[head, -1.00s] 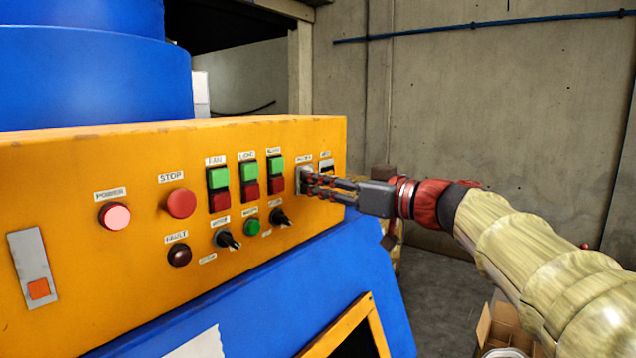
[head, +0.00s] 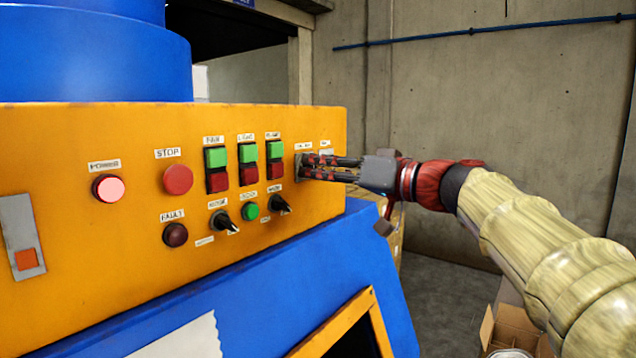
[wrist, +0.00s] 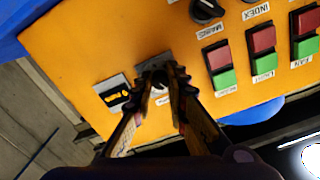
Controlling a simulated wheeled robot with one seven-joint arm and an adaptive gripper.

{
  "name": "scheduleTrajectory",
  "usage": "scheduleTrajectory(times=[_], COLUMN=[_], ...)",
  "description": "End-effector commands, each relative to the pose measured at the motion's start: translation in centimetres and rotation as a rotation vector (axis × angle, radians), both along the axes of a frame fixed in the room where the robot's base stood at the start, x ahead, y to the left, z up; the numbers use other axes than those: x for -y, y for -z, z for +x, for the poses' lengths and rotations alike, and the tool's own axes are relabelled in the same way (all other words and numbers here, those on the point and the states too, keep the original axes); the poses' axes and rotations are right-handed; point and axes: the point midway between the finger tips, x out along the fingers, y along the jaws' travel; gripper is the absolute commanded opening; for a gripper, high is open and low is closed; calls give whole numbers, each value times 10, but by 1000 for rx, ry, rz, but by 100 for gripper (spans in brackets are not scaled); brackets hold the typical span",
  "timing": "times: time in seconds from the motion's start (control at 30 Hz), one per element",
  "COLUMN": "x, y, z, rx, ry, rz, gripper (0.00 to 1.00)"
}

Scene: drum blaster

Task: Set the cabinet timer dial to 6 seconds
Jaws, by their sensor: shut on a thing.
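The orange cabinet panel (head: 110,230) fills the left of the head view. My gripper (head: 305,167) reaches it from the right, its fingers at a small grey plate near the panel's right end. In the wrist view, the two fingertips of my gripper (wrist: 162,79) close on a small dark dial (wrist: 159,76) on this grey plate (wrist: 151,65). The fingers cover much of the dial, and its pointer and scale cannot be read. A small dark display with yellow marks (wrist: 116,97) sits beside the dial.
Green-and-red switch pairs (head: 247,165) are left of my gripper, with black selector knobs (head: 279,205) below them. The red STOP button (head: 177,179) and lit POWER button (head: 108,188) are farther left. An open cardboard box (head: 515,330) stands on the floor at lower right.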

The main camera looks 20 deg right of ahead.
Motion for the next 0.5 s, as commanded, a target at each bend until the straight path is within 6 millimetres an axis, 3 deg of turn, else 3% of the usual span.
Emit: scheduleTrajectory(times=[0.5], x=[-1], y=[0], z=[0], rx=[-287], ry=[-1], rz=[396], gripper=[0])
